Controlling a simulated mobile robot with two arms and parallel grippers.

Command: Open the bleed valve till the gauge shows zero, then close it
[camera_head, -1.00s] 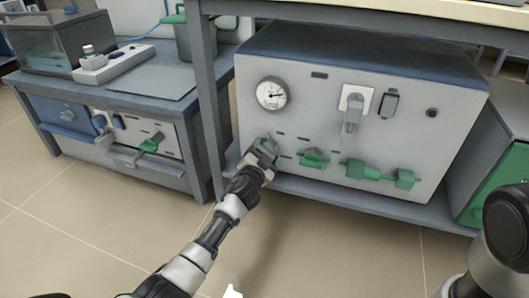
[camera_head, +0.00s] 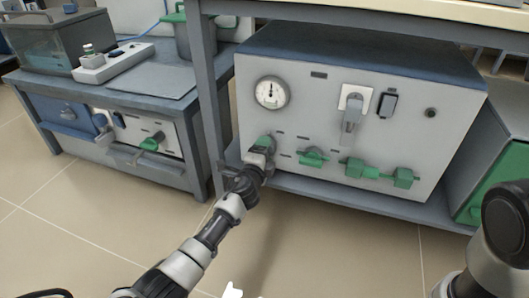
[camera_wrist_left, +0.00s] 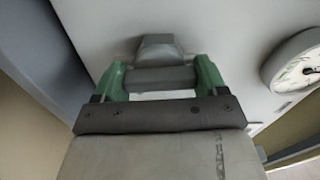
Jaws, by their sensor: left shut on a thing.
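The pressure gauge (camera_head: 271,92) is a round white dial on the upper left of the grey cabinet front; its needle points about straight up. Part of it shows at the right edge of the wrist view (camera_wrist_left: 302,66). My left gripper (camera_head: 262,149) is at the leftmost valve below the gauge and hides most of it. In the wrist view, my left gripper (camera_wrist_left: 160,80) is shut on the valve's grey handle (camera_wrist_left: 158,78), between green parts on both sides. A grey block (camera_wrist_left: 157,47) joins the handle to the panel. My right gripper is not in view.
More green valves (camera_head: 312,157) sit to the right along the cabinet's lower front. A grey lever (camera_head: 351,116) on a white plate is above them. A table leg (camera_head: 207,110) stands close to the left of the gripper. The tiled floor in front is clear.

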